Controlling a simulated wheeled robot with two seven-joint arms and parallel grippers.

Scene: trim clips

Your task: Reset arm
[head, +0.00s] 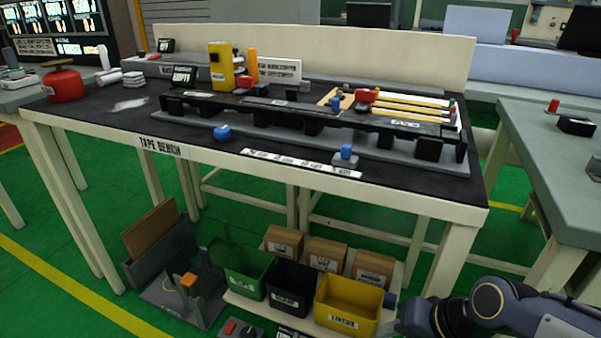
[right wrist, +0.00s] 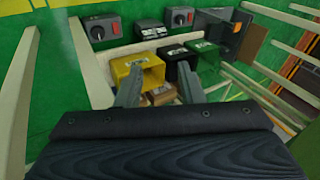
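My right arm (head: 500,308) shows at the lower right of the head view, beside the bins under the bench. Its gripper cannot be made out there. In the right wrist view my right gripper (right wrist: 158,70) has its two fingers apart with nothing held between them. A yellow bin (right wrist: 128,73) lies beyond the fingers, apart from them. My left gripper and arm are not in view. The long dark trim bar (head: 300,110) lies along the bench on a grey base. Small blue pieces sit near it, one at the front (head: 222,133) and one at the front right (head: 346,152).
The bench (head: 160,135) has pale legs and a rail below. Green (head: 243,285), black (head: 290,303) and yellow (head: 347,320) bins stand under it with cardboard boxes (head: 326,255) behind. A grey side table (head: 540,150) stands to the right. Green floor lies between.

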